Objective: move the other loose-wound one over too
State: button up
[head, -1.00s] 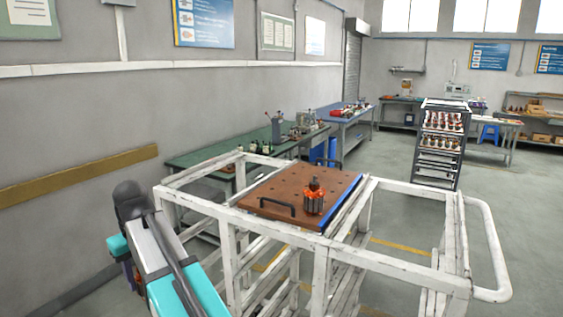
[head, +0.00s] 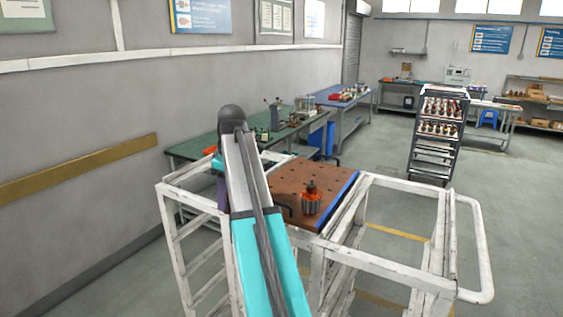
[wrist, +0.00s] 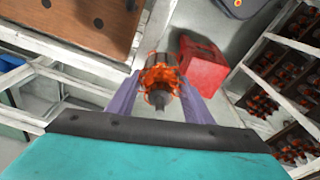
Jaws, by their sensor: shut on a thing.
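My gripper (wrist: 160,85) is shut on an armature (wrist: 161,75) with a dark core, a grey shaft end and uneven orange windings. It holds it off any surface, as seen in the wrist view. In the head view my arm hides most of the gripper and the held armature. Another armature (head: 312,200) with orange windings stands upright on the brown board (head: 340,182) with holes, near its front. The board also shows in the wrist view (wrist: 75,20), to the left of the held armature.
A white frame cart (head: 400,270) carries the board, which has a black handle. A dark rack (head: 437,150) with several armatures stands back right. In the wrist view, a red bin (wrist: 202,68) lies beyond the gripper. Green (head: 190,148) and blue benches line the wall.

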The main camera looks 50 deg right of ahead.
jog(key=s+d+r+n+p, duration=0.1)
jog(key=s+d+r, duration=0.2)
jog(key=d, duration=0.4)
jog(key=s+d+r+n+p, duration=0.1)
jog(key=s+d+r+p, duration=0.1)
jog(key=s+d+r, duration=0.2)
jog(key=s+d, duration=0.2)
jog(key=d, duration=0.1)
jog(key=shift+d+r+y, duration=0.2)
jog(key=shift+d+y, duration=0.05)
jog(key=shift+y, duration=0.05)
jog(key=shift+f, duration=0.2)
jog(key=shift+f, duration=2)
jog(key=shift+s+f, duration=0.15)
jog(key=shift+f, duration=1)
